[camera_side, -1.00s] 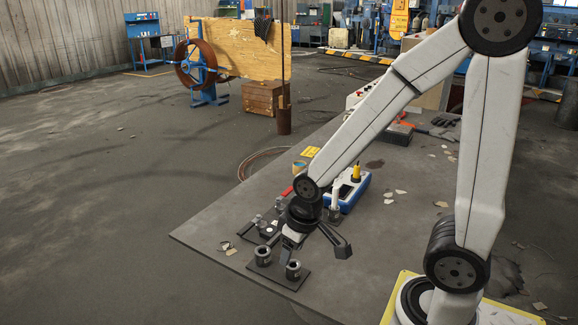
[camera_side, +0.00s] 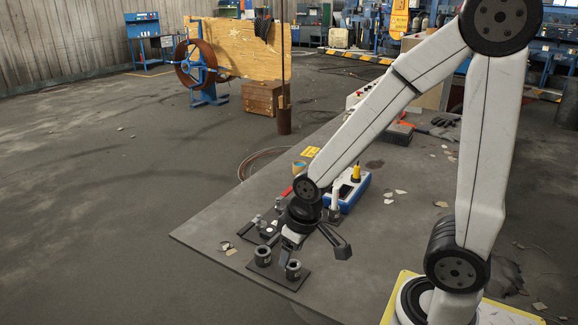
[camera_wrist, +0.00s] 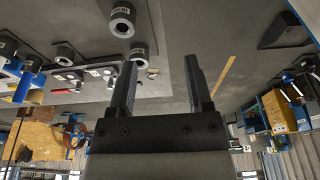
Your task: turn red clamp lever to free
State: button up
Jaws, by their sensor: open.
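A small red bar (camera_side: 287,191), probably the red clamp lever, shows in the side view just left of my wrist joint. My arm partly hides it, so its angle and what it is attached to are unclear. My gripper (camera_side: 307,246) is open and points down over the table near a dark plate with two short grey cylinders. In the wrist view my gripper (camera_wrist: 160,75) has its two dark fingers spread wide, with nothing between them.
Two labelled cylinders (camera_wrist: 122,18) stand near the fingers in the wrist view. A dark fixture plate (camera_side: 262,228) lies left of my gripper. A blue and white device (camera_side: 352,188) stands behind my wrist. The table's left corner (camera_side: 195,235) is clear.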

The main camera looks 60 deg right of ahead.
jog(key=w+d+r+m, duration=0.1)
jog(key=w+d+m, duration=0.35)
jog(key=w, duration=0.45)
jog(key=m+g, duration=0.3)
jog(key=m, duration=1)
send_over(284, 194)
notch_tip(284, 194, down, 2)
jog(key=shift+d+f, duration=0.1)
jog(key=shift+f, duration=0.05)
jog(key=shift+f, duration=0.1)
jog(key=shift+f, duration=3.8)
grip_shut()
